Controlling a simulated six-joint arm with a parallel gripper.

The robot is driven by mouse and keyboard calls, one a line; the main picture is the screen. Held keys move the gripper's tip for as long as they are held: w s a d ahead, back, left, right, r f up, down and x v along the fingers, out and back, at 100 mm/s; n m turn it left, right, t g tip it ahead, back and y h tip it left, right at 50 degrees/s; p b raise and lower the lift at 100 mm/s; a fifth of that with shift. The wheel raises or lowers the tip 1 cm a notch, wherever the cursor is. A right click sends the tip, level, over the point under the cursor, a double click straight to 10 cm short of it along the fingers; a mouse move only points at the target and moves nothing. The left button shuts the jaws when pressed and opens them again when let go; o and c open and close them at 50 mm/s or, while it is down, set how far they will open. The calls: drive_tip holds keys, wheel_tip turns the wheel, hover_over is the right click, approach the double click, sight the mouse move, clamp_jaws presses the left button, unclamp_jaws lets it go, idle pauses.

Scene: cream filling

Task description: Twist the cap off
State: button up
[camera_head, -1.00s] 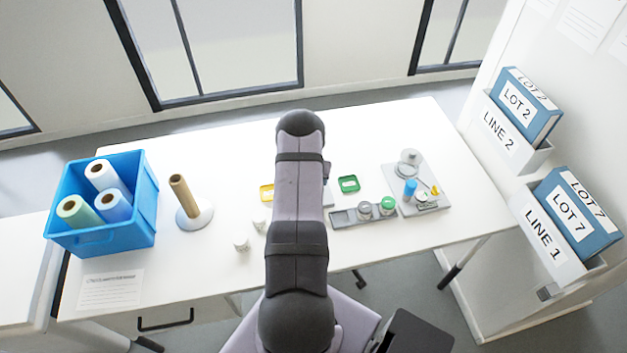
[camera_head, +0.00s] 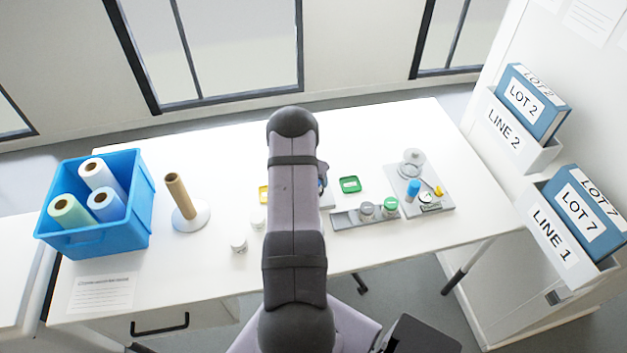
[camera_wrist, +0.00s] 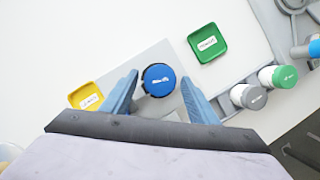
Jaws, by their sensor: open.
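A round blue cap (camera_wrist: 158,80) with a white mark shows in the wrist view, seen from above on a pale grey plate (camera_wrist: 146,62). The jar body under it is mostly hidden. My gripper (camera_wrist: 159,84) is open, its two blue fingers either side of the cap. Small gaps show between the fingers and the cap, and I cannot tell their height against it. In the head view my arm hides the gripper and most of this spot.
A green tray (camera_wrist: 208,43) lies right of the cap and a yellow tray (camera_wrist: 86,96) left. Right of the gripper stand a grey-lidded jar (camera_wrist: 248,96) and a green-lidded jar (camera_wrist: 280,77). A blue crate of rolls (camera_head: 140,225) and a roll holder (camera_head: 190,217) stand left.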

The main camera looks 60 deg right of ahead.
drive_tip(key=shift+m+g+b, duration=0.4)
drive_tip(key=shift+m+b, duration=0.4)
drive_tip(key=shift+b, duration=0.05)
drive_tip(key=shift+w+f+m+b, duration=0.15)
drive_tip(key=shift+m+b, duration=0.15)
drive_tip(key=shift+b, duration=0.15)
drive_tip(key=shift+w+d+m+g+b, duration=0.1)
drive_tip(key=shift+m+g+b, duration=0.7)
drive_tip(key=shift+m+b, duration=1.05)
drive_tip(key=shift+m, duration=0.65)
drive_tip(key=shift+m+g+y+b, duration=0.3)
drive_tip(key=shift+m+g+b, duration=0.15)
drive_tip(key=shift+b, duration=0.25)
drive_tip(key=shift+w+d+m+g+y+b, duration=0.1)
drive_tip(key=shift+m+g+y+b, duration=0.2)
drive_tip(key=shift+m+b, duration=0.7)
drive_tip(key=shift+w+d+m+g+y+b, duration=0.1)
drive_tip(key=shift+m+g+y+b, duration=0.2)
drive_tip(key=shift+m+b, duration=0.65)
drive_tip(key=shift+m, duration=0.5)
drive_tip(key=shift+c, duration=0.5)
